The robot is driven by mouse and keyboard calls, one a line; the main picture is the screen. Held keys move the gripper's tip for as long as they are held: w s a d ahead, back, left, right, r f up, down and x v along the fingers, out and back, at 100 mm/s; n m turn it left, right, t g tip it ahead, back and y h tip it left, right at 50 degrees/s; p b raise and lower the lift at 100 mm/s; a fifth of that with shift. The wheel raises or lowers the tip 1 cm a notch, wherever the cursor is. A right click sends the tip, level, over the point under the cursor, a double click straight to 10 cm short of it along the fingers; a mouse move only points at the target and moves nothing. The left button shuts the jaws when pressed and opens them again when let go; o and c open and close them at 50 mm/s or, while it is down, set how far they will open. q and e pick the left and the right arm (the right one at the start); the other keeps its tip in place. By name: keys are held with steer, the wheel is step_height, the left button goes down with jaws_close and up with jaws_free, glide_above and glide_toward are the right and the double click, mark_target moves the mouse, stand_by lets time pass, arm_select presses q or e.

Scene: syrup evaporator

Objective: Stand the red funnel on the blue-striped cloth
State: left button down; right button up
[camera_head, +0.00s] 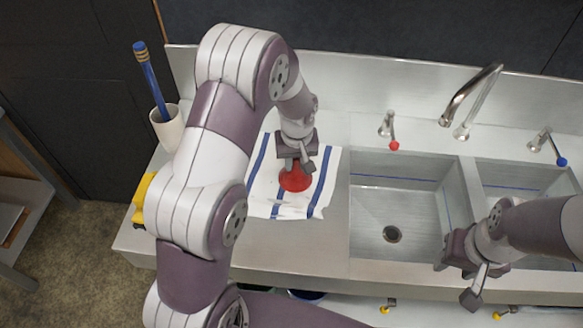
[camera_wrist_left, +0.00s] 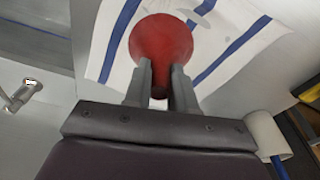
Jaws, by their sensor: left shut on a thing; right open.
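The red funnel (camera_head: 295,180) is over the blue-striped cloth (camera_head: 328,183), wide mouth down and spout up. It also shows in the left wrist view (camera_wrist_left: 160,42), with the striped cloth (camera_wrist_left: 232,60) behind it. My left gripper (camera_head: 292,164) is shut on the funnel's spout from above; its fingers (camera_wrist_left: 161,88) lie on either side of the spout. Whether the funnel's rim touches the cloth, I cannot tell. The cloth lies on the steel counter left of the sinks. My right gripper (camera_head: 472,284) is open and empty near the front of the sinks.
Two sink basins (camera_head: 405,205) with a faucet (camera_head: 470,95) and taps (camera_head: 389,128) are to the right of the cloth. A white cup (camera_head: 167,127) holding a blue-handled tool (camera_head: 149,78) stands at the counter's left end. A yellow object (camera_head: 139,198) is at the left edge.

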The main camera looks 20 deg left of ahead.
mark_target(292, 176)
arm_select(q)
steer(key=f, duration=0.3)
steer(key=f+p, duration=0.1)
steer(key=shift+s+a+f, duration=0.2)
steer(key=shift+a+f, duration=0.15)
steer(key=shift+f, duration=0.55)
steer(key=c, duration=0.9)
jaws_free()
steer(key=shift+s, duration=0.1)
steer(key=shift+c, duration=0.2)
arm_select(e)
steer(key=shift+w+r, duration=0.3)
steer(key=shift+w, duration=0.05)
